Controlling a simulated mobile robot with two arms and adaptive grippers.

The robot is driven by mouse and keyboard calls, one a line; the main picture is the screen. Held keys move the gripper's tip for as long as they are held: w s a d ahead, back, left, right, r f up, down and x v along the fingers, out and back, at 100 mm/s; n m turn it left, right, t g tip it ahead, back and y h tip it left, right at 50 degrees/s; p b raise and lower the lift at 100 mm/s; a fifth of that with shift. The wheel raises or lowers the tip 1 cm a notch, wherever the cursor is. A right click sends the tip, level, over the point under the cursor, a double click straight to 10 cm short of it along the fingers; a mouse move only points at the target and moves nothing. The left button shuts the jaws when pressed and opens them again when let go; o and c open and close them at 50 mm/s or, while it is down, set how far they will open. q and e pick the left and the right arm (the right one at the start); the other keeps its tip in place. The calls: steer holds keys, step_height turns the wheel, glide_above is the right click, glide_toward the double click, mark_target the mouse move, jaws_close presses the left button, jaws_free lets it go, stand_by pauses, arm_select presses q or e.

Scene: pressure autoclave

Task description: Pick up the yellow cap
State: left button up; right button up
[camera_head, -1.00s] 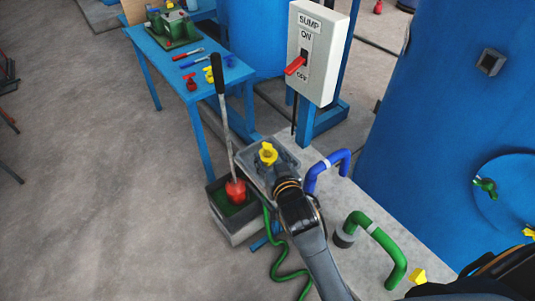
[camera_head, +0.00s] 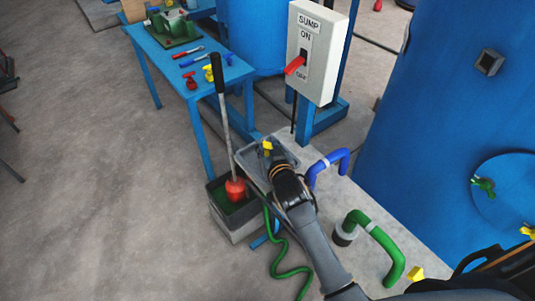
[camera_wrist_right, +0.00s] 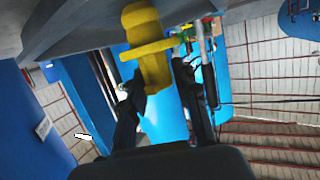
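A yellow cap (camera_head: 267,147) shows at the grey tray (camera_head: 247,164) on the pale slab, partly hidden by my right gripper (camera_head: 272,157). In the right wrist view, a yellow piece (camera_wrist_right: 148,45) with a crossbar reaches down toward my right gripper (camera_wrist_right: 165,85). The two dark fingers stand apart, on either side of its lower end. I cannot tell whether either finger touches it. My left gripper is not in view.
A blue pipe (camera_head: 328,165) and a green pipe (camera_head: 381,243) rise right of my arm. A long lever (camera_head: 221,115) stands in a box (camera_head: 235,230) left of the tray. The sump switch box (camera_head: 317,55) is behind. Another yellow piece (camera_head: 416,273) is lower right.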

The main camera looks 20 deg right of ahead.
jaws_close()
